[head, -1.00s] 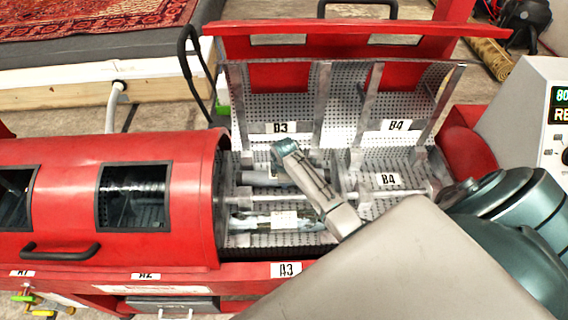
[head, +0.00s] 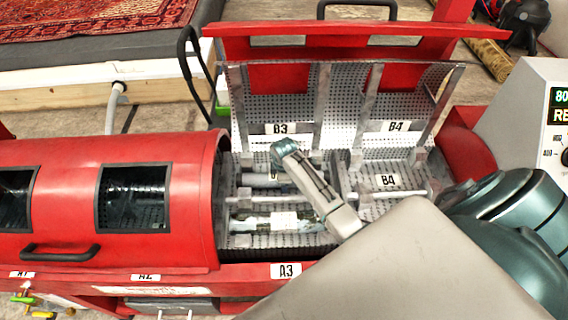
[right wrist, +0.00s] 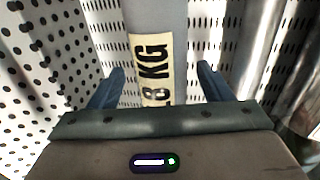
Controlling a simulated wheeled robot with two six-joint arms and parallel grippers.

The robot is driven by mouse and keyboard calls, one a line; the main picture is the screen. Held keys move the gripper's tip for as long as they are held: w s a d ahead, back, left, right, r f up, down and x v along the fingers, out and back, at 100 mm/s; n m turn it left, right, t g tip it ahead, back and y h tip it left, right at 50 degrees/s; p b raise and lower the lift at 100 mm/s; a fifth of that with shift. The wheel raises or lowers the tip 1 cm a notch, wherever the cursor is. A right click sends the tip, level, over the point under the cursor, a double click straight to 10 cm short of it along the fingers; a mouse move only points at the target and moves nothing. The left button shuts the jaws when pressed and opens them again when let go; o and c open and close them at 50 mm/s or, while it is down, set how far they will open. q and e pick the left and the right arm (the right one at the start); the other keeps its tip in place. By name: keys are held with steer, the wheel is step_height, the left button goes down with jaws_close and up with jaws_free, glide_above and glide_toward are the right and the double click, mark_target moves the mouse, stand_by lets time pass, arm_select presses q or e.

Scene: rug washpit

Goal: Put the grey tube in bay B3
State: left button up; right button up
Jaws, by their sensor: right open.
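The grey tube (right wrist: 157,14) bears a cream label reading "KG" in the right wrist view. It lies along a perforated trough, with the right gripper (right wrist: 158,84) open and a finger on each side of it. In the head view the tube (head: 262,181) lies in the rear bay under the B3 label (head: 280,128), partly hidden by my right gripper (head: 283,152) and arm. I cannot tell whether the fingers touch it. My left gripper is not in view.
A mottled tube (head: 272,222) with a pale label lies in the front bay behind the A3 label (head: 285,271). The perforated red lid (head: 340,45) stands open behind. A closed red drum cover (head: 60,165) is at left, a control box (head: 520,115) at right.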

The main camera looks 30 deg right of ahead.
steer(key=v, duration=1.1)
steer(key=shift+b, duration=0.45)
